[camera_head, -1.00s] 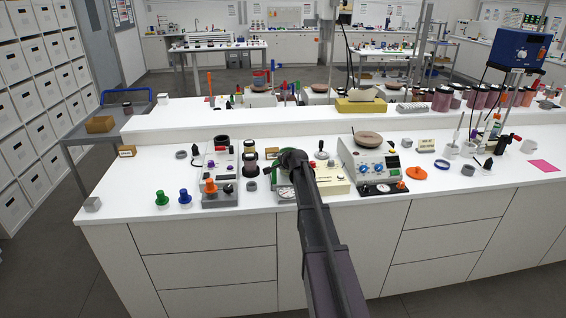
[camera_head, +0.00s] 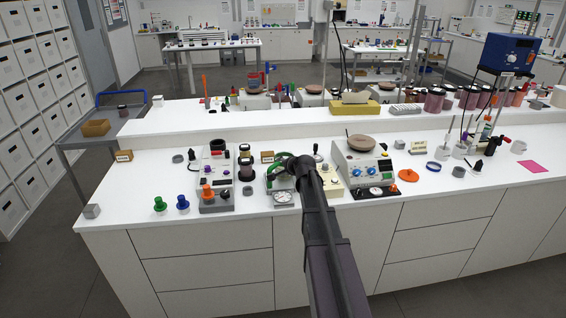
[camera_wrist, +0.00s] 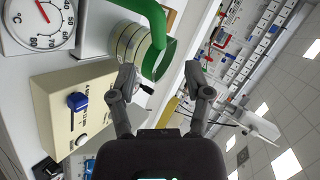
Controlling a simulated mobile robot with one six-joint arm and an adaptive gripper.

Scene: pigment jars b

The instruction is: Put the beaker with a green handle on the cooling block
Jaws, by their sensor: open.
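The beaker with a green handle (camera_wrist: 130,42) fills the upper middle of the wrist view, a pale banded body with a thick green handle (camera_wrist: 151,18). In the head view its green handle (camera_head: 277,177) shows just left of my gripper (camera_head: 287,166), which hides much of it. My gripper (camera_wrist: 160,70) is open, its fingertips close to the beaker's green-edged end; I cannot tell whether they touch it. A grey unit with a round °C dial (camera_wrist: 38,18) is beside the beaker; its dial also shows in the head view (camera_head: 283,198). I cannot tell for sure which unit is the cooling block.
A cream box with a blue knob (camera_wrist: 77,102) stands close to my gripper. To its right is a device with a brown bowl (camera_head: 361,143); to the left is a grey unit with an orange knob (camera_head: 208,193). Bare white bench (camera_head: 130,190) lies at far left.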

